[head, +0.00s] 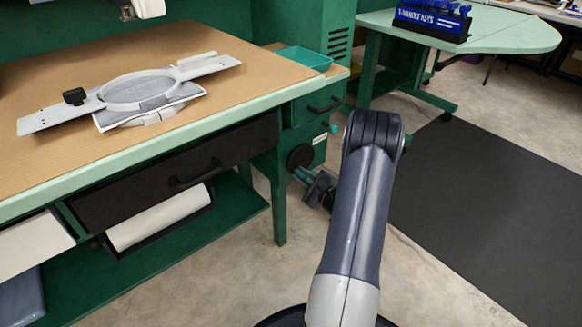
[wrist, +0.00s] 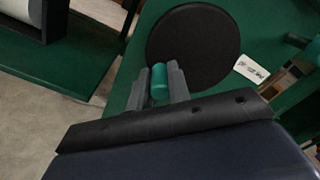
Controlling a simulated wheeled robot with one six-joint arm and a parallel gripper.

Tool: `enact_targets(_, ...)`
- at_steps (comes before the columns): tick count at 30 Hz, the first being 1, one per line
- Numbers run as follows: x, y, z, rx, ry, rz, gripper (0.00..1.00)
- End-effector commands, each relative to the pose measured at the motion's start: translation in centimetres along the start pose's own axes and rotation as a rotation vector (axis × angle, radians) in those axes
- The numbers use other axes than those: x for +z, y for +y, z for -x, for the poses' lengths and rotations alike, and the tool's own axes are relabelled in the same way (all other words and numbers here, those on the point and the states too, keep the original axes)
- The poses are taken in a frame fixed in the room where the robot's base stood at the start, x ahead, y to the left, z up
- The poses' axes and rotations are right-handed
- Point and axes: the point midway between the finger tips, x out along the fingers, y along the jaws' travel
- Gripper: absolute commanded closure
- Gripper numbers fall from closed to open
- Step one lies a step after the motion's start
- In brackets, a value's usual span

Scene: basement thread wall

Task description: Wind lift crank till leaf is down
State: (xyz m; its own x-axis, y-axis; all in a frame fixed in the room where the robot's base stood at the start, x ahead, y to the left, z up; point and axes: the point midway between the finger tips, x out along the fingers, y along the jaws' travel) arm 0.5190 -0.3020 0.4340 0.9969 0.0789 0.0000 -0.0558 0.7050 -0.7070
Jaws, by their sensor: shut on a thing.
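The crank is a round black disc (head: 300,157) on the side of the green cabinet, with a short green handle (wrist: 159,84) standing out from it. It fills the upper middle of the wrist view (wrist: 194,46). My gripper (wrist: 160,88) is shut on the green handle, one grey finger on each side; in the head view my gripper (head: 317,187) is partly hidden behind my arm. A green table with a rounded end (head: 500,32) stands at the upper right and its top looks level; I cannot tell whether this is the leaf.
A workbench (head: 55,160) with a hoop frame (head: 140,90) and a teal tray (head: 303,58) is at the left. A black drawer (head: 190,165) sits under it. A white label (wrist: 250,69) is beside the disc. Open floor with a dark mat (head: 490,190) lies right.

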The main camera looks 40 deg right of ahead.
Motion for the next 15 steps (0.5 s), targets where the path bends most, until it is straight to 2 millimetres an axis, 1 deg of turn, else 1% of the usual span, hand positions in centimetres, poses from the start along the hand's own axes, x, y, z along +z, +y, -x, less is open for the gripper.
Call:
enact_targets(4,-0.4,-0.3,0.0,-0.002,0.002,0.001,1.00)
enact_targets(10,-2.7,-2.1,0.0,-0.008,0.005,0.003,1.00)
enact_targets(12,-3.2,-2.6,0.0,-0.009,0.003,0.004,1.00)
enact_targets(15,-3.4,-2.9,0.0,-0.010,0.001,0.004,1.00)
